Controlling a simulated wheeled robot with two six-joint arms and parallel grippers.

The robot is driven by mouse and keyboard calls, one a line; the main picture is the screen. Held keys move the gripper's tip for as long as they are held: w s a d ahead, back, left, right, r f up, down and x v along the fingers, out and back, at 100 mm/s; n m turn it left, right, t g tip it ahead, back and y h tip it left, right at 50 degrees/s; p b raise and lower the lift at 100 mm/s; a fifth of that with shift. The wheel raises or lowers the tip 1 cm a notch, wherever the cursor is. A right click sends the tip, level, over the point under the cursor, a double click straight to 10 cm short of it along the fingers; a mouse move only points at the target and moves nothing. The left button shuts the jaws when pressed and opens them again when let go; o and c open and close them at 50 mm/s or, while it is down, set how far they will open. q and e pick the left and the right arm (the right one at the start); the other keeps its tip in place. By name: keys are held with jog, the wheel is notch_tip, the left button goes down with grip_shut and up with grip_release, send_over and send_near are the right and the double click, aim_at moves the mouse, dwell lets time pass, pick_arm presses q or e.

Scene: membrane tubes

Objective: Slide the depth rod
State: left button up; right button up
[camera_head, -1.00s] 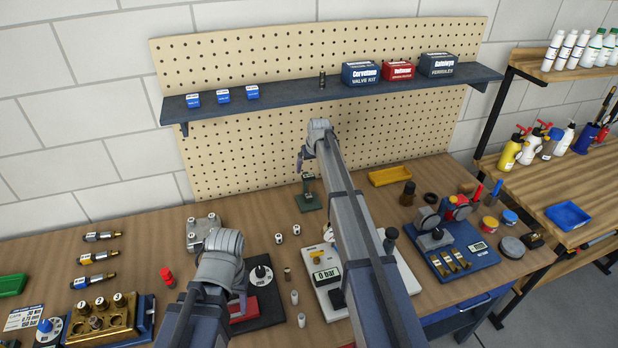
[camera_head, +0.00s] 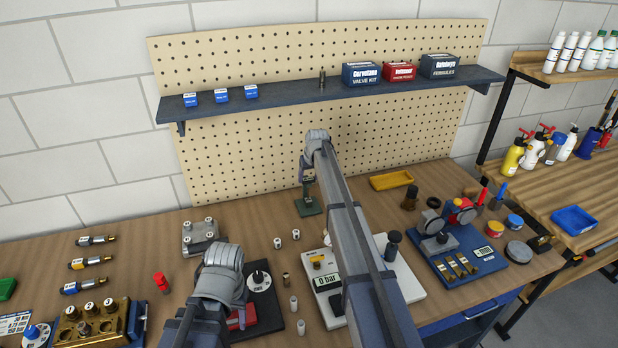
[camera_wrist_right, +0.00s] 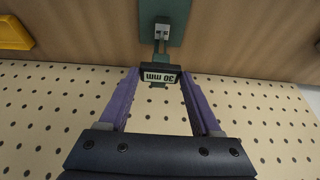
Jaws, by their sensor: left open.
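A small stand with a dark green base (camera_head: 309,206) is on the bench before the pegboard. I cannot make out the rod itself.
A yellow tray (camera_head: 391,180) lies right of the stand. A white-based "0 bar" device (camera_head: 328,283) and a blue-based gauge set (camera_head: 468,252) stand nearer. A grey block (camera_head: 200,237) and several small white-topped vials are left. The shelf (camera_head: 330,90) overhangs the pegboard.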

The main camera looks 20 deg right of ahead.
grip_shut()
dwell(0.3)
notch_tip(320, 180, up, 3)
jog(key=p, duration=0.3)
jog(key=shift+f, duration=0.15)
jog(key=o, duration=0.5)
grip_release()
jog(key=shift+o, duration=0.2)
